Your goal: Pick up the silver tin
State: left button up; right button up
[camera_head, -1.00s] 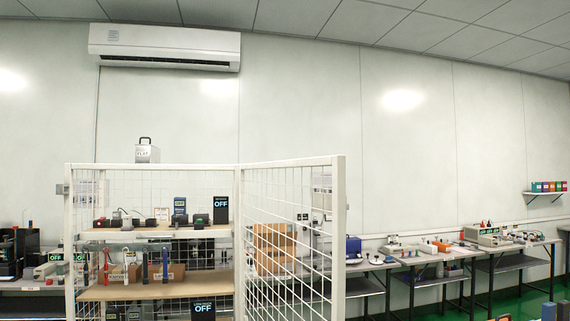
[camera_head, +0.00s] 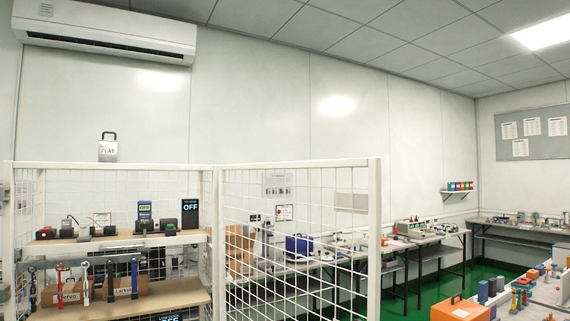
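I cannot make out a thing that is surely the silver tin. A silver-grey box with a dark handle and a label (camera_head: 108,148) shows above the top edge of the white wire cage at the left. I cannot tell whether it is the tin. Neither of my grippers is in view.
A white mesh cage (camera_head: 297,162) with its door standing open encloses shelves (camera_head: 180,240) of handheld devices. Benches (camera_head: 440,236) with instruments run along the back wall. An orange case (camera_head: 459,309) and several small items are at the lower right. Green floor (camera_head: 480,270) shows between benches.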

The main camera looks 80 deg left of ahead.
aim_at(109, 152)
jog(key=k+j+u, duration=0.25)
jog(key=u, duration=0.2)
jog(key=k+j+u, duration=0.25)
jog(key=u, duration=0.2)
jog(key=j, duration=0.1)
